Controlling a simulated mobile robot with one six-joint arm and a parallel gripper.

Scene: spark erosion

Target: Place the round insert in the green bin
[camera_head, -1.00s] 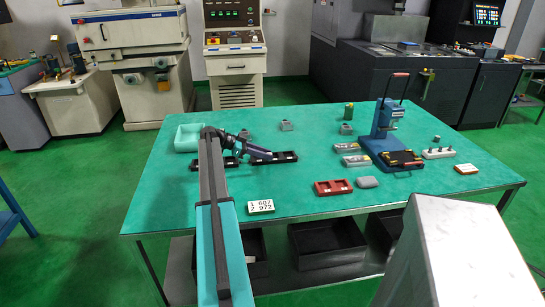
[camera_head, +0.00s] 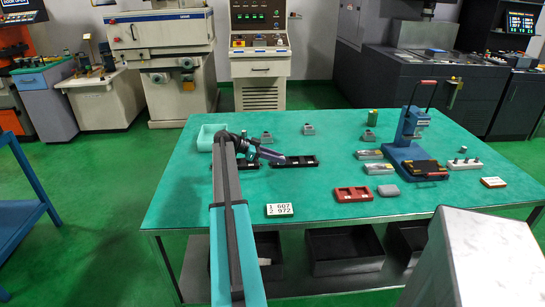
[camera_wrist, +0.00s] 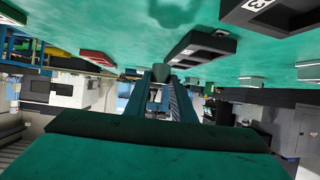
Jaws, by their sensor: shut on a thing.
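The green bin (camera_head: 205,139), a pale green open box, stands at the table's far left corner. My gripper (camera_head: 284,159) is to the right of the bin and points right, low over the black trays. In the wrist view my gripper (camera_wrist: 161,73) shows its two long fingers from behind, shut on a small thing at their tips. I take this for the round insert, but its shape is mostly hidden by the fingers. The bin does not show clearly in the wrist view.
Black slotted trays (camera_head: 306,161) lie beside my gripper. A blue press (camera_head: 408,140), a red tray (camera_head: 353,194), a number card (camera_head: 280,210) and several small grey blocks share the table. The table's front left is clear.

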